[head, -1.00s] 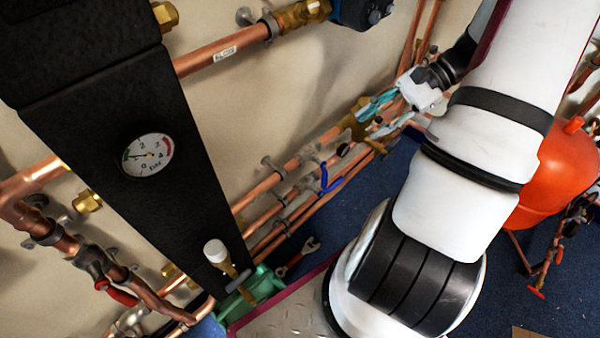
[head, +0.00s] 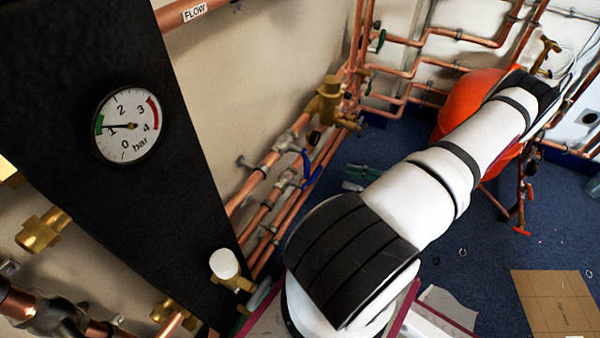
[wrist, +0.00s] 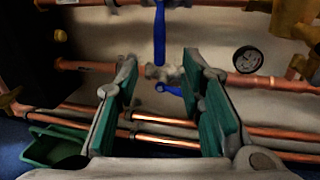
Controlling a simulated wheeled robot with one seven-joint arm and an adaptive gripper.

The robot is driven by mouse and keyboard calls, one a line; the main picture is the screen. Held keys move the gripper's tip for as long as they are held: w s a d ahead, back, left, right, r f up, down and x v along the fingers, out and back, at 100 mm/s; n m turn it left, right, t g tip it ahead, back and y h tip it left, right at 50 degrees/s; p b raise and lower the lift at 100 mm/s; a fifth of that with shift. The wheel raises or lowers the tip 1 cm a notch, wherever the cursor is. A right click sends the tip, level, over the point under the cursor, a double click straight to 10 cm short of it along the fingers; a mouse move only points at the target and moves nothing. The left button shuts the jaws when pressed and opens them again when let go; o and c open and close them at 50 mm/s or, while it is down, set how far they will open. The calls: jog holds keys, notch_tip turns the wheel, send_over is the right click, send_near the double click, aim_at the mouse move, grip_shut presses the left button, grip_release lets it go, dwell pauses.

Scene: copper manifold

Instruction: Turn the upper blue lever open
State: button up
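The upper blue lever (head: 306,163) sits on the upper pipe of the wall run in the head view. In the wrist view the upper blue lever (wrist: 160,35) hangs down from the pipe at the top edge, across the pipe's line. A lower blue lever (head: 313,178) is just below it; it also shows small in the wrist view (wrist: 169,90). My gripper (wrist: 168,115) is open and empty, its green-padded fingers apart, with the upper lever above and beyond the gap, not touching. In the head view my gripper's teal pads (head: 360,178) show partly behind my arm.
Copper pipes (wrist: 270,130) run across behind my fingers. A brass valve (head: 328,98) and a round gauge (wrist: 248,59) are near the levers. A black panel with a gauge (head: 126,126) stands left. A red vessel (head: 462,97) and cardboard (head: 556,303) are to the right.

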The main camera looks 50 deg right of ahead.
aim_at(307, 168)
jog(key=b+x, duration=0.2)
jog(key=x, duration=1.1)
jog(key=shift+w+a+b, duration=0.15)
jog(key=shift+w+b, duration=0.15)
jog(key=shift+c, duration=0.6)
grip_shut()
